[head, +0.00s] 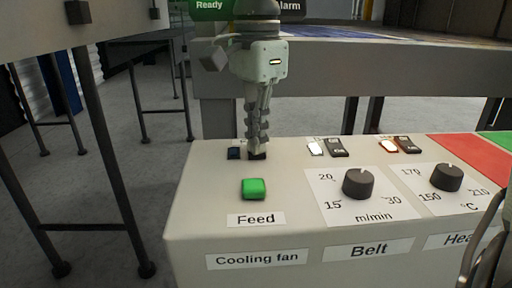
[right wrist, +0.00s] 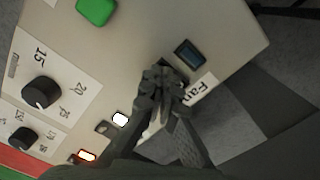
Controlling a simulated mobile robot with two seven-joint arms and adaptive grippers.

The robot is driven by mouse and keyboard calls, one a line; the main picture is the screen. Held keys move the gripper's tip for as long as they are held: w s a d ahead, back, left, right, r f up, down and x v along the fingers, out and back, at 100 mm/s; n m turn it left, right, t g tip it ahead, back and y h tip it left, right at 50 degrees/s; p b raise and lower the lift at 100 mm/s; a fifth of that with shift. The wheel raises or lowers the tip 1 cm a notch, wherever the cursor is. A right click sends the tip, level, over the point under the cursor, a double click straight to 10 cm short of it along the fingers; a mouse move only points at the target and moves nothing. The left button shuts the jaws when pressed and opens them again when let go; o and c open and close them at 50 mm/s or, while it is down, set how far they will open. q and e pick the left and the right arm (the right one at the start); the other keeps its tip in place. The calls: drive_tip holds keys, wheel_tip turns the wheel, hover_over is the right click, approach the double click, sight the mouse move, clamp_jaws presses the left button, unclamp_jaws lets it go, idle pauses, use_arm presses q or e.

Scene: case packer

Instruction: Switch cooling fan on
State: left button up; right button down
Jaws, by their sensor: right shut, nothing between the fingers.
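The control panel (head: 190,215) carries a "Cooling fan" label (head: 257,259) on its front. At the back left of its top is a dark, unlit square indicator (head: 234,153); it also shows in the right wrist view (right wrist: 188,53). Just right of it in the head view is a small black fan switch (head: 257,156), mostly hidden by my right gripper (head: 256,146). That gripper is shut and empty, pointing down with its tips at the switch; whether they touch cannot be told. A "Fan" label (right wrist: 202,88) lies beside the tips. My left gripper is not in view.
A green Feed button (head: 254,189) sits in front of the switch. To the right are the belt dial (head: 358,182) and heater dial (head: 447,177), with a white-lit lamp (head: 315,148), an orange-edged lit lamp (head: 388,146) and black rocker switches (head: 337,147) behind them.

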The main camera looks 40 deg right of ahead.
drive_tip(key=shift+r+p, duration=1.95)
drive_tip(key=shift+r, duration=0.45)
drive_tip(key=shift+r+p, duration=0.3)
drive_tip(key=shift+r, duration=0.75)
